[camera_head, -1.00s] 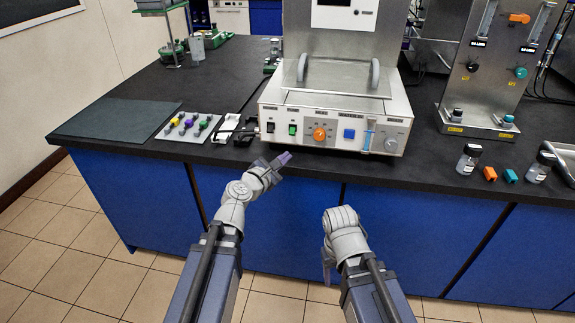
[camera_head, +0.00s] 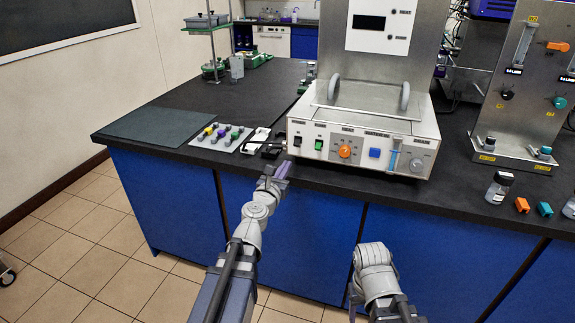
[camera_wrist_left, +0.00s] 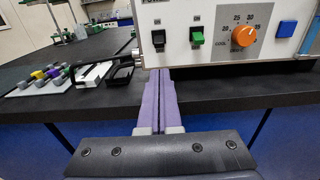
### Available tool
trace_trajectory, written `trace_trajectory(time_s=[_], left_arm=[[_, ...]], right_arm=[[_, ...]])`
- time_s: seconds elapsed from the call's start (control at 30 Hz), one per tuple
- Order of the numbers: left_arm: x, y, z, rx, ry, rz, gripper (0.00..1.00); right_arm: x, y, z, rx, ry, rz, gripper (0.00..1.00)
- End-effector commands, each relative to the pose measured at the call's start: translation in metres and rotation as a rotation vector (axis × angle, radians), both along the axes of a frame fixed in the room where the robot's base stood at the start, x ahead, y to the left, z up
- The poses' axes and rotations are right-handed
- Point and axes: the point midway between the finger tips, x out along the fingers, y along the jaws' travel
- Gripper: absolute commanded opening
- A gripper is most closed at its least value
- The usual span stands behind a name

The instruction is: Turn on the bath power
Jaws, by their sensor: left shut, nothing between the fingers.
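The bath unit (camera_head: 362,128) is a steel box with a control panel on its front, standing on the black bench. Its panel has a black rocker switch (camera_head: 297,141), a green rocker switch (camera_head: 318,145), an orange dial (camera_head: 345,151) and a blue button (camera_head: 374,153). My left gripper (camera_head: 283,168) is shut and empty, in front of the bench edge and below the black switch, apart from the panel. My right gripper's fingers are hidden behind its wrist.
Left of the bath are a tray of coloured-knob pieces (camera_head: 220,137), a black clamp-like item (camera_head: 273,149) and a dark mat (camera_head: 158,126). To the right are a steel panel (camera_head: 524,80), a vial (camera_head: 498,187) and small orange and teal blocks. Floor before the bench is clear.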

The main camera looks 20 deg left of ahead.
Motion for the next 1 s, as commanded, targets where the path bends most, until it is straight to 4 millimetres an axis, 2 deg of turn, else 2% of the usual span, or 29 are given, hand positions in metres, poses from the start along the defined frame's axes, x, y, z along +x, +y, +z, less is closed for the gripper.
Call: trace_trajectory(time_s=[0.4,0.5,0.63,1.0], left_arm=[[0.071,-0.002,-0.002,0.000,0.000,-0.001,0.00],[0.084,-0.003,-0.002,0.001,0.000,-0.001,0.00],[0.090,-0.003,-0.002,0.001,0.000,-0.001,0.00],[0.089,-0.002,-0.001,0.002,0.002,-0.001,0.00]], right_arm=[[0.000,0.000,-0.002,0.000,0.000,0.000,0.59],[0.000,0.000,-0.002,0.000,0.000,0.000,0.59],[0.000,0.000,-0.002,0.000,0.000,0.000,0.59],[0.000,0.000,-0.001,0.000,0.000,0.000,0.59]])
